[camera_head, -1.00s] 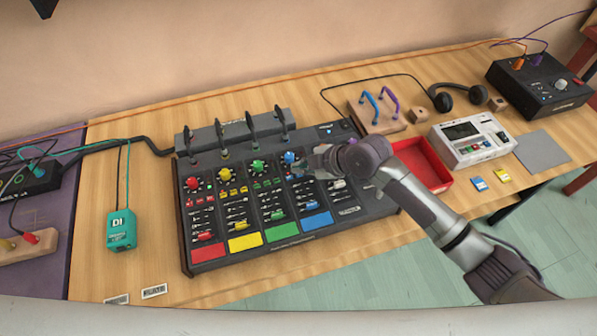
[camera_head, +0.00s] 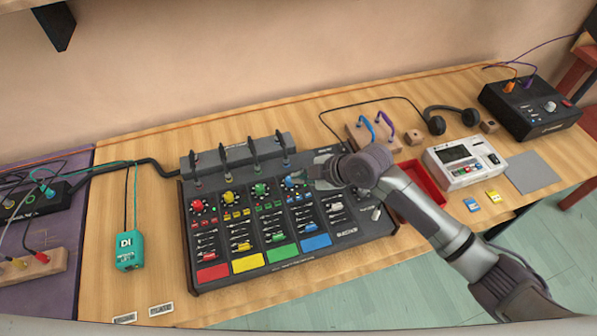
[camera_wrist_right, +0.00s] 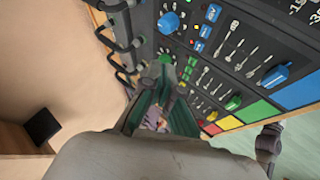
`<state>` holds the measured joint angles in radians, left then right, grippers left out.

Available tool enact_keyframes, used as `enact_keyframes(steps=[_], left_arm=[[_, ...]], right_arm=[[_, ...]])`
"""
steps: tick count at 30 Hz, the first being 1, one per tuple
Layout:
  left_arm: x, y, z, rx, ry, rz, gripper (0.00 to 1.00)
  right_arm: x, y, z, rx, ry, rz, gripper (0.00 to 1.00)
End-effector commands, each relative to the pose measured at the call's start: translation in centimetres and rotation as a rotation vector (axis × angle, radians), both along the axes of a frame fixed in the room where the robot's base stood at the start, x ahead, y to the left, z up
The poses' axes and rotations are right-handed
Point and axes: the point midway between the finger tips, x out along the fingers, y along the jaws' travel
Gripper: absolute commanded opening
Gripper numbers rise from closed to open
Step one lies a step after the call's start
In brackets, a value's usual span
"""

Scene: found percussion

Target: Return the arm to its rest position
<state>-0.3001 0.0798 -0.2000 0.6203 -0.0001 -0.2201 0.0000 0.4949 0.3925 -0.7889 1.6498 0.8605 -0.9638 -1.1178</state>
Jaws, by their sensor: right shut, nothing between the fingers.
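My right arm reaches in from the lower right in the head view. Its gripper (camera_head: 318,173) is over the upper right part of the black mixer (camera_head: 215,284), close to the blue knob (camera_head: 292,182). The gripper is shut and empty. I cannot tell whether the fingertips touch the panel.
A red tray (camera_head: 424,190) and a white device (camera_head: 463,160) stand right of the mixer. A teal DI box (camera_head: 129,250) is at left. Open air lies above the table.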

Motion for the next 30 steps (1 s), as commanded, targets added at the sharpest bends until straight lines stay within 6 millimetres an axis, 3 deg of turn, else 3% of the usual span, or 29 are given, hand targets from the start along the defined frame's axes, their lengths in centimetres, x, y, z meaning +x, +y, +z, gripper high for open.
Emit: enact_keyframes(steps=[8,11,14,17,21,30], left_arm=[[0.0,0.0,0.0,0.0,0.0,0.0,0.4],[0.0,0.0,0.0,0.0,0.0,0.0,0.4],[0.0,0.0,0.0,0.0,0.0,0.0,0.4],[0.0,0.0,0.0,0.0,0.0,0.0,0.4],[0.1,0.0,0.0,0.0,-0.001,0.0,0.4],[0.0,0.0,0.0,0.0,0.0,0.0,0.4]], right_arm=[[-0.6,0.1,-0.2,0.005,0.014,-0.011,0.0],[-2.8,0.4,-0.9,0.028,0.073,-0.063,0.0],[-6.3,0.0,-1.6,0.064,0.176,-0.188,0.0],[-10.2,-2.0,-2.1,0.094,0.299,-0.393,0.0],[-14.6,-6.5,-2.8,0.111,0.442,-0.707,0.0],[-21.4,-14.2,-3.3,0.097,0.589,-1.176,0.0]])
